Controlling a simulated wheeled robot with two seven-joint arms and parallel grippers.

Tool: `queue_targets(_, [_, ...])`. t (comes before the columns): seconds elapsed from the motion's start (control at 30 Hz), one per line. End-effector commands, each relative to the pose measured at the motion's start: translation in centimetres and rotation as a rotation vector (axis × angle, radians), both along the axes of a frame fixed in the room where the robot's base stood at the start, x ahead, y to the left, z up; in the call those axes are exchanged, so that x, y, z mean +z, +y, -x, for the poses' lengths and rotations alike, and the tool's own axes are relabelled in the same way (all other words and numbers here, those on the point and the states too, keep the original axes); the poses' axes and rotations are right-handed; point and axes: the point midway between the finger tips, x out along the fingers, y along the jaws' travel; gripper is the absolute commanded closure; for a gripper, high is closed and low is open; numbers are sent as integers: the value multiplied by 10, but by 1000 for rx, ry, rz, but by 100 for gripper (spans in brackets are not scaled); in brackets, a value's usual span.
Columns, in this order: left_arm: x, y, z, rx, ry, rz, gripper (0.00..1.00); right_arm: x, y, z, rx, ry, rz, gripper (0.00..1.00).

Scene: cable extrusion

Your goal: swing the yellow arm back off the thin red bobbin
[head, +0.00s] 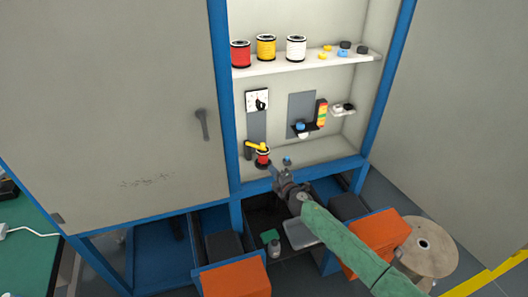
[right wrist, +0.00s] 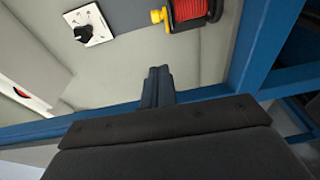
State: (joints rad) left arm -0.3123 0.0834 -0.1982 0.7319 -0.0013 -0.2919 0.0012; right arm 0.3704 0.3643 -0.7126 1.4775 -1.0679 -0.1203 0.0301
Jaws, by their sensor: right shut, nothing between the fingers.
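The thin red bobbin (head: 263,158) stands upright at the lower front of the cabinet. The yellow arm (head: 256,146) reaches from a dark post on the left across the bobbin's top. My right gripper (head: 272,169) is just right of the bobbin and a little lower, apart from it, shut and empty. In the right wrist view the shut fingers (right wrist: 158,84) point up the picture, below the red bobbin (right wrist: 192,10). A yellow piece (right wrist: 158,16) shows at the bobbin's left end there. My left gripper is not in view.
A white dial (head: 257,100) is on the back wall above the bobbin. Red, yellow and white spools stand on the upper shelf (head: 300,62). A blue frame post (head: 228,110) is left of the bobbin. Orange-fronted drawers (head: 236,278) are below.

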Motion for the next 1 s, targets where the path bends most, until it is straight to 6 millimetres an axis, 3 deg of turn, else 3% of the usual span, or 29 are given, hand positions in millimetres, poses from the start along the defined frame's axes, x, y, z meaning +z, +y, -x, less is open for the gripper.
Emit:
queue_targets(0.47, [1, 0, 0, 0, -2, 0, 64, 1, 3, -4, 2, 1, -4, 100])
queue_targets(1.0, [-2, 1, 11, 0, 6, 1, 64, -1, 33, -60, 1, 1, -5, 100])
